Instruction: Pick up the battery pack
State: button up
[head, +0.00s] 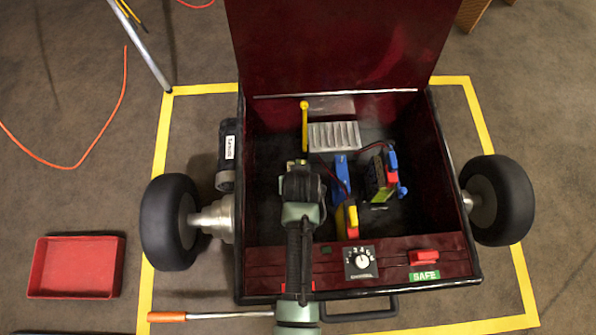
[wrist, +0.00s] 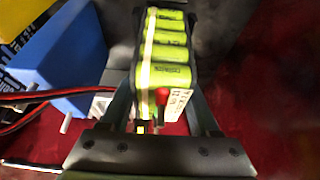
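The battery pack (wrist: 167,50) is a block of bright green cells with a pale strap along it and a red plug at its near end. It fills the space between the two fingers of my gripper (wrist: 165,70) in the wrist view. The fingers lie close along both its sides, and the gripper looks shut on it. In the head view my gripper (head: 299,185) is inside the left half of the dark red open box (head: 265,265). The arm hides most of the pack there. I cannot tell whether the pack is clear of the box floor.
A blue block (head: 341,178) stands right of my gripper, with a yellow-and-red part (head: 347,218) nearby. A black-and-green unit with blue and red plugs (head: 380,180), a finned metal block (head: 334,137) and a yellow rod (head: 304,125) are also inside. A red tray (head: 75,267) lies outside left.

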grip_shut()
jog(key=shift+w+r, duration=0.15)
jog(key=shift+r, duration=0.1)
